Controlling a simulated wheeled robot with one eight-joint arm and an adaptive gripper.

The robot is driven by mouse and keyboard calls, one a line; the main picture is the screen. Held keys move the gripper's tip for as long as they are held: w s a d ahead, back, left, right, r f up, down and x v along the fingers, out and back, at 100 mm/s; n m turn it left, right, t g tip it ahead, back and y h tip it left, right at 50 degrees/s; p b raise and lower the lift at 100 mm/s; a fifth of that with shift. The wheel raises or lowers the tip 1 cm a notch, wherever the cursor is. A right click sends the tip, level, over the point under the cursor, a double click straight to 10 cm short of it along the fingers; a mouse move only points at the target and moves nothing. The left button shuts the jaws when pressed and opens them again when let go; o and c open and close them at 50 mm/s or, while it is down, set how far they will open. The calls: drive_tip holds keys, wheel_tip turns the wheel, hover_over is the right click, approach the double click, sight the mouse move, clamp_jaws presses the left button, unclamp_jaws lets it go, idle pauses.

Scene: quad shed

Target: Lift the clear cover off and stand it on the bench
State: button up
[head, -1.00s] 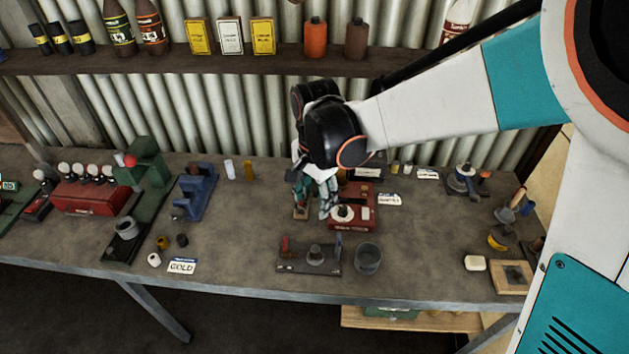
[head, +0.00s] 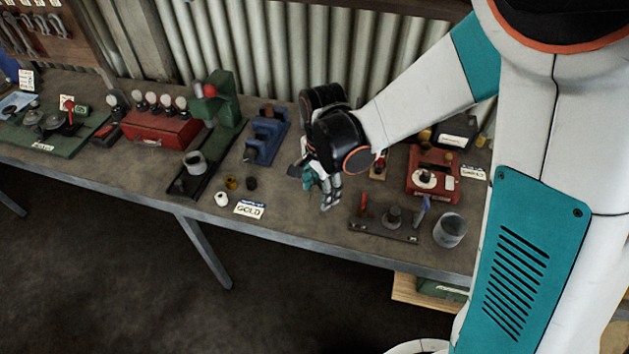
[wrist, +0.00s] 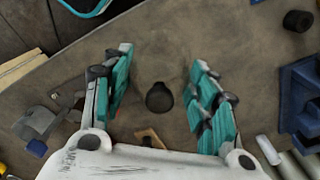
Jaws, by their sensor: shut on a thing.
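My gripper (head: 320,190) is over the bench (head: 290,215), between the GOLD card and the dark fixture. Its teal fingers stand well apart in the wrist view (wrist: 162,100). A dark round knob-like piece (wrist: 159,98) sits between them, apart from both fingers. The clear cover's walls cannot be made out in either view; what shows fits the fingers gripping its sides around the knob. How far it is from the bench top cannot be told.
The GOLD card (head: 249,209) and a small dark cylinder (head: 251,184) are left, the blue vise (head: 266,136) behind left. The dark fixture (head: 384,223), grey cup (head: 450,230) and red box (head: 432,174) are right.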

drive_tip(key=shift+f+b, duration=1.75)
drive_tip(key=shift+f, duration=0.95)
drive_tip(key=shift+f+b, duration=0.25)
drive_tip(key=shift+b, duration=0.05)
drive_tip(key=o, duration=1.1)
drive_tip(key=shift+o, duration=0.2)
drive_tip(key=o, duration=0.4)
drive_tip(key=shift+r+p, duration=1.9)
drive_tip(key=shift+r, duration=1.1)
